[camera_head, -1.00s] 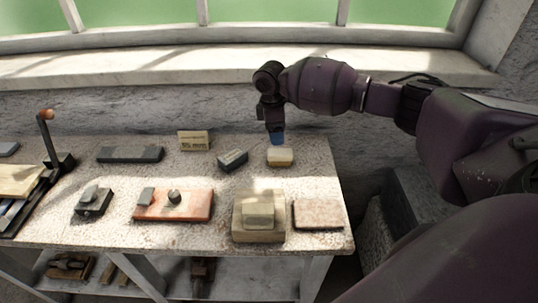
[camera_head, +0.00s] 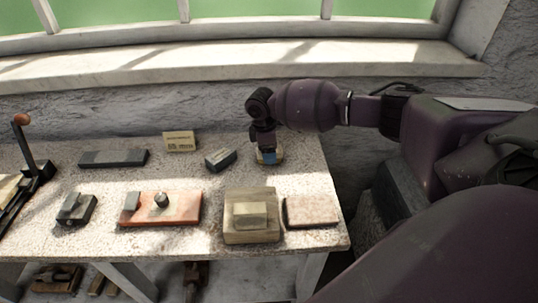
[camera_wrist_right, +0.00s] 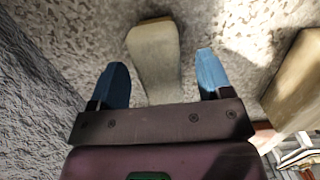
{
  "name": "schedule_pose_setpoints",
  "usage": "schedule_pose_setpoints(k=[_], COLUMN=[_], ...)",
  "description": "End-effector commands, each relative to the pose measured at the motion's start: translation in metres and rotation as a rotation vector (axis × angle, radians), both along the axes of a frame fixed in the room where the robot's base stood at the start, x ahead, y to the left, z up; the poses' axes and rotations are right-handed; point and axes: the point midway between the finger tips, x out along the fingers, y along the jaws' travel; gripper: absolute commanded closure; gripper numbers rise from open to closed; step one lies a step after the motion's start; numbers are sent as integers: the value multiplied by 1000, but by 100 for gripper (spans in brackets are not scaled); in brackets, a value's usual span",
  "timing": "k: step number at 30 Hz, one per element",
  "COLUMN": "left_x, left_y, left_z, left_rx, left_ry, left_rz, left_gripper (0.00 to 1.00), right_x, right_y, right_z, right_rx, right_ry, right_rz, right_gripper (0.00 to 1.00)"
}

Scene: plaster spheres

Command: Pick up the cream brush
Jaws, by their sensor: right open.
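The cream brush (camera_head: 278,155), a small pale block with a tan edge, lies near the back right of the table. My right gripper (camera_head: 268,158) is over it in the head view and hides much of it. In the right wrist view the cream brush (camera_wrist_right: 155,55) lies between the two blue fingers of my open right gripper (camera_wrist_right: 162,68), with a gap on each side. The near end of the brush reaches back towards the palm. I cannot tell how high the fingertips are above the table. My left gripper is not in view.
The speckled table (camera_head: 311,172) ends just right of the brush. A dark grey block (camera_head: 220,159) lies to the left and a labelled card (camera_head: 180,142) stands behind it. In front are a wooden block (camera_head: 236,232) and a pinkish slab (camera_head: 311,210). The wall is behind.

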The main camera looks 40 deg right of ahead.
Motion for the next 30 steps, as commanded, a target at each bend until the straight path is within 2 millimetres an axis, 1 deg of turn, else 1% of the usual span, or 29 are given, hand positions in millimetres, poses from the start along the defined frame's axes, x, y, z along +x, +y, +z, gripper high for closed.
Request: schedule_pose_setpoints(k=[1,4,11,12,14,22,30], left_x=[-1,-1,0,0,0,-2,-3], left_y=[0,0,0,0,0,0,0], left_z=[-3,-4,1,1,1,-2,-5], left_rx=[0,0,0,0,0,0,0], left_ry=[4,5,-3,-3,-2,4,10], left_rz=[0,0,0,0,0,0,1], left_gripper=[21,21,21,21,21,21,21], right_x=[-1,-1,-1,-1,-1,-1,-1], right_y=[-1,-2,-2,-2,-2,-2,-2], right_z=[-10,-20,-20,-20,-20,-20,-18], right_rx=[1,0,0,0,0,0,0], right_ry=[3,2,-1,-1,-1,-1,-1], right_rz=[0,0,0,0,0,0,0], right_gripper=[28,28,28,31,40,81,82])
